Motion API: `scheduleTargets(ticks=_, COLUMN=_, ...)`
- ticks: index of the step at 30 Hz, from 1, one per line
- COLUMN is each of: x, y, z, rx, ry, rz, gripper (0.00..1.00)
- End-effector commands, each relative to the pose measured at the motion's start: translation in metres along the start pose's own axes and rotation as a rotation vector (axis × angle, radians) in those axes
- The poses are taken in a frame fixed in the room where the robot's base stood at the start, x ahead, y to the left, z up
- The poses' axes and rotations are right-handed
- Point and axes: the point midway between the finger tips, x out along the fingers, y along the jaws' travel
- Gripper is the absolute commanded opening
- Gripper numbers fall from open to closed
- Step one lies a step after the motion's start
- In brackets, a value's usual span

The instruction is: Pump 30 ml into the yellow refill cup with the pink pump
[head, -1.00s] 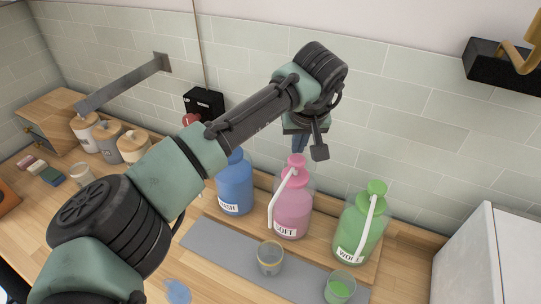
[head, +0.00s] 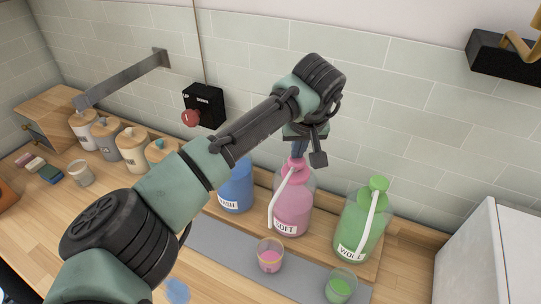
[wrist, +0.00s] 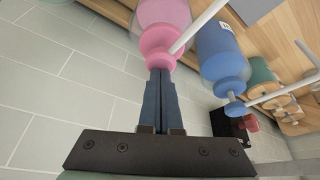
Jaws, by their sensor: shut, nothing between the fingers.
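The pink pump bottle (head: 292,208), labelled SOFT, stands on the wooden board between the blue and green bottles. Its pump head (wrist: 157,59) is under my fingertips. My gripper (head: 299,154) is shut and empty, pointing down with its fingertips at the top of the pump head; it also shows in the wrist view (wrist: 160,75). A clear cup with a yellowish rim (head: 270,244) stands on the grey mat below the white spout tube of the pink bottle. Pink liquid (head: 269,262) is in its lower part. I cannot read the exact level.
The blue bottle (head: 237,190) is partly hidden by my arm. The green bottle (head: 362,225) stands to the right, with a cup of green liquid (head: 340,287) before it. Lidded jars (head: 131,148) and a red button box (head: 204,107) are at the left. A white appliance (head: 490,260) is at the right.

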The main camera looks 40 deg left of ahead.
Motion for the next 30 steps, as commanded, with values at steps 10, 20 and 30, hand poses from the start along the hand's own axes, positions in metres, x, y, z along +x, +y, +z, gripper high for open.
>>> scheduleTargets(ticks=10, x=0.009, y=-0.001, z=0.006, rx=0.001, ry=-0.010, rz=-0.004, gripper=0.00)
scheduleTargets(ticks=20, x=-0.004, y=0.000, z=0.001, rx=0.002, ry=-0.013, rz=-0.004, gripper=0.00)
scheduleTargets(ticks=30, x=-0.024, y=0.000, z=-0.009, rx=0.000, ry=-0.008, rz=-0.002, gripper=0.00)
